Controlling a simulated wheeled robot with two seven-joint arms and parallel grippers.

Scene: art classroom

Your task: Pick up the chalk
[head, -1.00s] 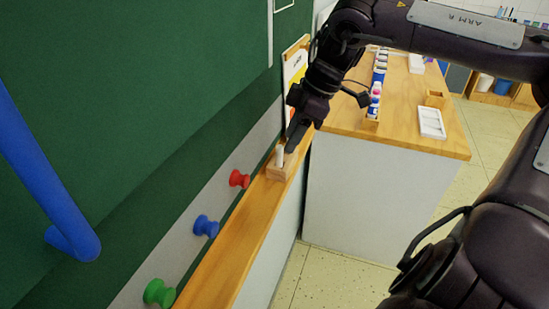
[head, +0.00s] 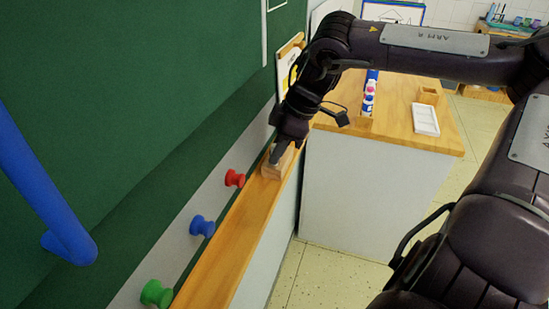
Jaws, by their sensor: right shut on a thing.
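My right gripper (head: 281,153) reaches down from above to the small wooden chalk holder (head: 271,172) on the wooden ledge. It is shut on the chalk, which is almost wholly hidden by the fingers. I cannot tell whether the chalk is still seated in the holder or lifted a little. My left gripper is not in the picture.
The wooden ledge (head: 235,235) runs along under the green chalkboard (head: 130,90). Green (head: 156,293), blue (head: 202,226) and red (head: 235,178) knobs stick out beside it. A blue bar (head: 40,190) is at the left. A wooden-topped counter (head: 395,125) holds paint bottles (head: 369,95) and a white tray (head: 425,119).

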